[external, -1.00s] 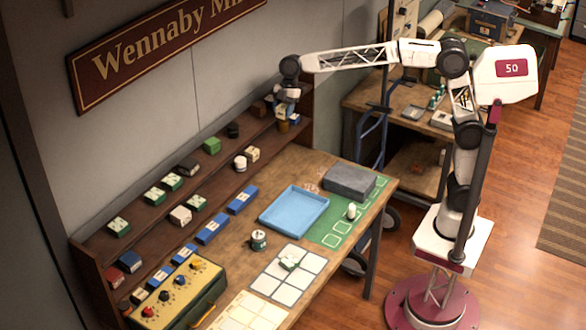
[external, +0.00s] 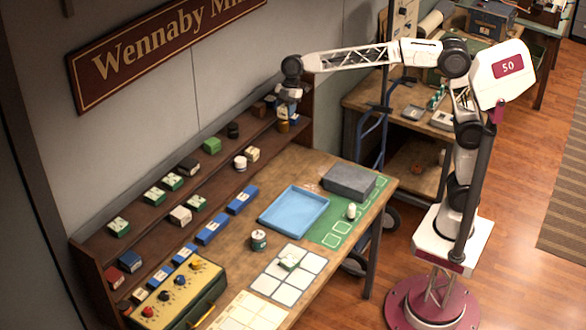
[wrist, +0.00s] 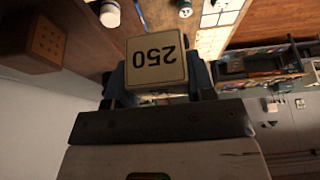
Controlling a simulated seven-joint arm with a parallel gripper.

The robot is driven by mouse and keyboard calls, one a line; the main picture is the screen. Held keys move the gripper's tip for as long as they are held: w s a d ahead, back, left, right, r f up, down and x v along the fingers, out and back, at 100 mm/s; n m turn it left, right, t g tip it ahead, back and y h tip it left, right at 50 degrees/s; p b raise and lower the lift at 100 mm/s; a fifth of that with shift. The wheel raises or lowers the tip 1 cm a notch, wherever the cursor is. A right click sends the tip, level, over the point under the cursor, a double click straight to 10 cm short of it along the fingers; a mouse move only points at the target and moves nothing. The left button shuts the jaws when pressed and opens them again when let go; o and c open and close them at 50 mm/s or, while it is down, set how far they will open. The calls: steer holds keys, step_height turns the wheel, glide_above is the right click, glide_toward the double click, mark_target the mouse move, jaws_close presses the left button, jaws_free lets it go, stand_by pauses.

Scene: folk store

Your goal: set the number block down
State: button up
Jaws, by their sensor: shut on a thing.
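The number block (wrist: 155,62) is pale tan with a dark "250" on its face, upside down in the wrist view. My gripper (wrist: 157,85) is shut on it, with a finger at each side of the block. In the external view my gripper (external: 287,107) is low over the far right end of the shelf unit. The held block is too small and covered there to make out clearly. Whether its underside touches the shelf cannot be told.
A brown block with dots (wrist: 35,45) stands at left in the wrist view. The stepped shelf (external: 175,215) holds several blocks and jars. A blue tray (external: 294,212) and a grey box (external: 349,182) are on the table. Bare shelf shows left of my gripper.

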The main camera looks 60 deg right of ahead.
steer(key=s+a+f+n+g, duration=0.1)
steer(key=s+a+f+n, duration=0.1)
steer(key=s+a+f, duration=0.65)
steer(key=s+a+f+n+g, duration=0.1)
steer(key=s+a+f+n, duration=0.3)
steer(key=a+f, duration=0.8)
steer(key=s+a+f+n, duration=0.1)
steer(key=s+a+f, duration=0.4)
steer(key=s, duration=0.3)
steer(key=s+a+f+n, duration=0.1)
steer(key=s+a+f, duration=0.4)
steer(key=s, duration=0.3)
steer(key=s+a+f+n+g+h, duration=0.1)
steer(key=s+a+f, duration=0.4)
steer(key=s, duration=0.3)
steer(key=shift+s+a+f, duration=0.15)
steer(key=shift+a+f, duration=0.15)
steer(key=shift+f, duration=0.3)
steer(key=shift+a, duration=0.1)
steer(key=shift+w+a+f, duration=0.25)
steer(key=shift+w+a, duration=0.9)
steer(key=shift+a, duration=1.25)
steer(key=shift+w+a+f, duration=0.25)
steer(key=shift+w+a, duration=0.95)
steer(key=shift+a, duration=1.15)
steer(key=shift+w+a+f, duration=0.25)
steer(key=shift+w+a, duration=0.9)
steer(key=shift+a, duration=1.25)
